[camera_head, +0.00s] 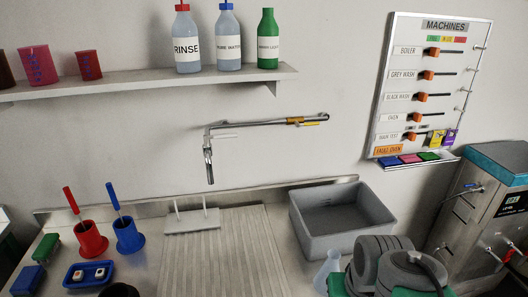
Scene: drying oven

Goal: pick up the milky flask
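The milky flask (326,270) is a pale, translucent vessel with a narrow neck and a wider body. It stands at the lower middle-right of the head view, in front of the grey basin. Its lower right side is cut off by grey and green rounded parts that look like my own arm. I cannot make out my gripper's fingers in this view, so its distance from the flask and whether it is open do not show.
A grey basin (340,216) lies behind the flask, and a ribbed drainboard (222,255) is to its left. Red (89,240) and blue (129,236) brush holders stand farther left. A steel machine (485,210) stands at right. A bottle shelf (150,84) and tap (209,165) are above.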

